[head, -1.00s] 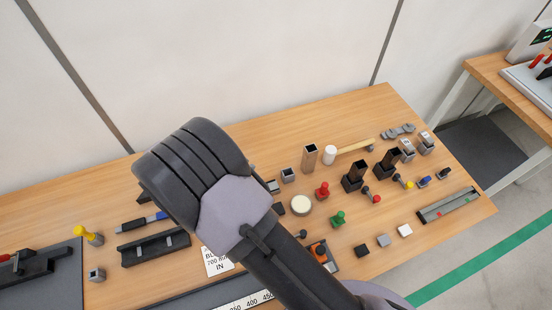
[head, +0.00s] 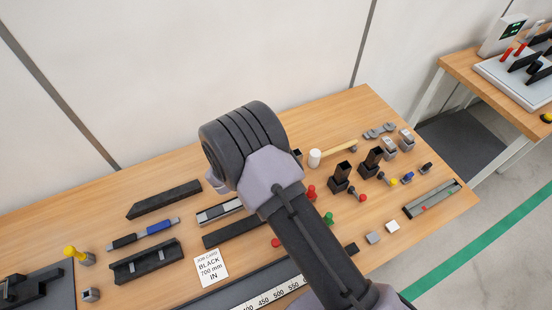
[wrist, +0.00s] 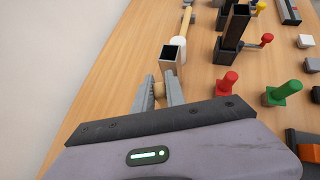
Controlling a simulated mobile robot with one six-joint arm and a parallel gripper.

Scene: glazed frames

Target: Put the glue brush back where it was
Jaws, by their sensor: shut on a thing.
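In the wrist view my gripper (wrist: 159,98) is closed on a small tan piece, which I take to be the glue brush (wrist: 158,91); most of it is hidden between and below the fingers. Just beyond the fingertips stands an open square tube (wrist: 172,57) with a pale rim and a dark inside. I cannot tell whether the held piece touches it. In the head view my arm's wrist covers the fingers and the held piece.
A white-headed mallet (head: 316,158) lies behind the tube. Red (wrist: 227,83) and green (wrist: 285,92) knobbed pegs stand right of my gripper. Dark square holders (head: 341,176) stand farther right. A job card (head: 211,267) and black rails (head: 147,262) lie to the left.

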